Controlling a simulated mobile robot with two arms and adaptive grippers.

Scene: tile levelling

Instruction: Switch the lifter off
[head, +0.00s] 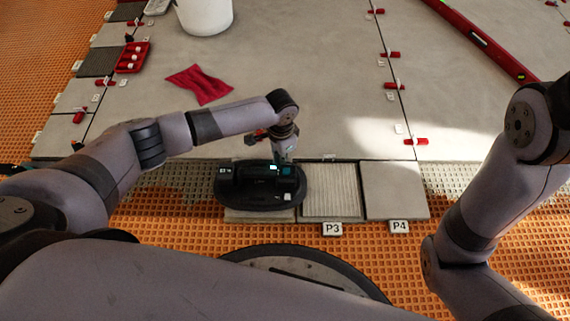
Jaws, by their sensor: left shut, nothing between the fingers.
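The lifter (235,192) is a black oval device with a handle and small lit displays. It sits on a tile in the front row, left of the tile by the P3 label. My left gripper (284,158) is just above the lifter's far right side, pointing down. Its fingers are small and partly hidden, and it looks shut with nothing in it. I cannot tell whether it touches the lifter. My right arm shows at the right, but its gripper is out of view.
A ribbed tile (330,190) and a plain tile (395,190) lie right of the lifter, by labels P3 (332,229) and P4 (399,226). Large grey tiles beyond carry a red cloth (200,84), a white bucket (204,14), a red tray (132,57) and a red level (485,42).

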